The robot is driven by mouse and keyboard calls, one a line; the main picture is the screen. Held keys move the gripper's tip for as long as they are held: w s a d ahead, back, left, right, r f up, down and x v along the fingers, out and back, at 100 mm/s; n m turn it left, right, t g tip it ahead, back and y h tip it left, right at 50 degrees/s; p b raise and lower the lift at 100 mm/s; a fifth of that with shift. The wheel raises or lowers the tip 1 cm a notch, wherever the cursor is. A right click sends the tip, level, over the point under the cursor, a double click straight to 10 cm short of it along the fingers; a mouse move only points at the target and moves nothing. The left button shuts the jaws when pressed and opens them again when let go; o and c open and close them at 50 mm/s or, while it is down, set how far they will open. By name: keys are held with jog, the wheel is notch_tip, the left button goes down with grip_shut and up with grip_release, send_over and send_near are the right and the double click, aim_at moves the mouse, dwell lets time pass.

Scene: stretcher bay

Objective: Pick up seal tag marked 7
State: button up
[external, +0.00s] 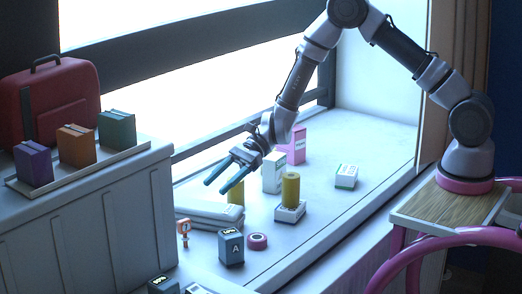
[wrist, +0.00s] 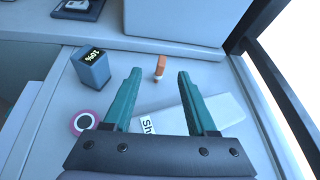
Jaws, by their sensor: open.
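A small orange tag (external: 184,227) with a round pale patch stands near the left end of the white ledge in the external view. It also shows in the wrist view (wrist: 161,62), upright, with a small pale lower end. I cannot read a number on it. My gripper (external: 218,184) is open and empty, its two teal fingers pointing down and left above a white folded pack (external: 208,208). In the wrist view my gripper (wrist: 159,74) has its fingers either side of the line to the tag, which lies beyond the tips. The fingers appear apart from it.
Yellow cylinders (external: 291,188), a white carton (external: 272,173) and a pink carton (external: 297,147) are farther right. A grey cabinet (external: 95,225) bounds the left. The ledge's right part is mostly clear.

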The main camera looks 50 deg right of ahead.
jog(key=m, duration=0.2)
send_near(189, 220)
notch_tip(189, 220, down, 2)
jog(key=shift+w+f+t, duration=0.1)
jog(key=shift+f+t, duration=0.05)
jog(key=shift+t, duration=0.25)
jog(key=x, duration=0.4)
jog(key=shift+w+a+f, duration=0.1)
jog(key=shift+a, duration=0.2)
jog(key=shift+r+x, duration=0.25)
jog(key=shift+x, duration=1.2)
jog(key=shift+r+x, duration=0.2)
jog(key=shift+x, duration=1.25)
jog(key=shift+w+a, duration=0.1)
jog(key=shift+a, duration=0.1)
grip_shut()
